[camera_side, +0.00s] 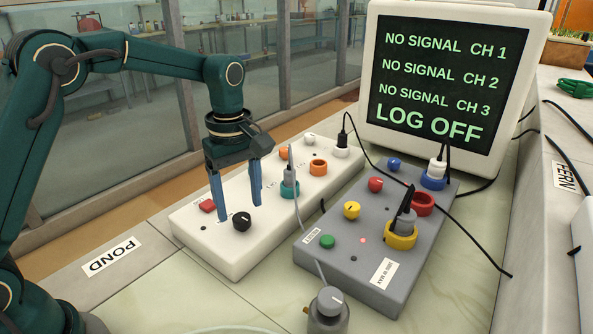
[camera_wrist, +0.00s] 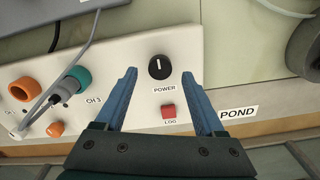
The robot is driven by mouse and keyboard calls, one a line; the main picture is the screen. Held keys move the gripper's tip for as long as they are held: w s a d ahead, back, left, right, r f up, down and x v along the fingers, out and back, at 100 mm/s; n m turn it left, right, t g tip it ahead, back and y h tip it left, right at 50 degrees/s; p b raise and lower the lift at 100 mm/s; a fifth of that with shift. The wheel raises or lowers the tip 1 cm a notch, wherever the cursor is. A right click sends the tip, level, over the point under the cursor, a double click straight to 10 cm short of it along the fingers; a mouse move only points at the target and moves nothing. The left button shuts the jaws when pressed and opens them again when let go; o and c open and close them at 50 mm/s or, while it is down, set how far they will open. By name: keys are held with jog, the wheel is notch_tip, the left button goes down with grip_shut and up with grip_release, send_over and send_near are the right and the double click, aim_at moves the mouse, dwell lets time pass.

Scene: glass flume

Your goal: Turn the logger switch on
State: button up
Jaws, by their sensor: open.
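In the wrist view the red switch (camera_wrist: 168,111) is labelled LOG and lies between my fingers. A black POWER knob (camera_side: 242,221) is beside it; in the wrist view the knob (camera_wrist: 159,67) shows between my fingertips. My gripper (camera_side: 239,211) is open and empty, pointing down over this end of the box. I cannot tell whether the fingertips touch the box. The monitor (camera_side: 435,85) reads LOG OFF and NO SIGNAL for three channels.
A grey box (camera_side: 335,258) with coloured sockets and buttons stands right of the white box. A grey plug and cable sit in the teal socket (camera_side: 289,190). Black cables cross the bench at right. A grey cylinder (camera_side: 328,310) stands in front. The bench near the POND label (camera_side: 112,257) is clear.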

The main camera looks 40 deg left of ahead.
aim_at(242, 221)
jog(key=shift+f, duration=1.35)
grip_shut()
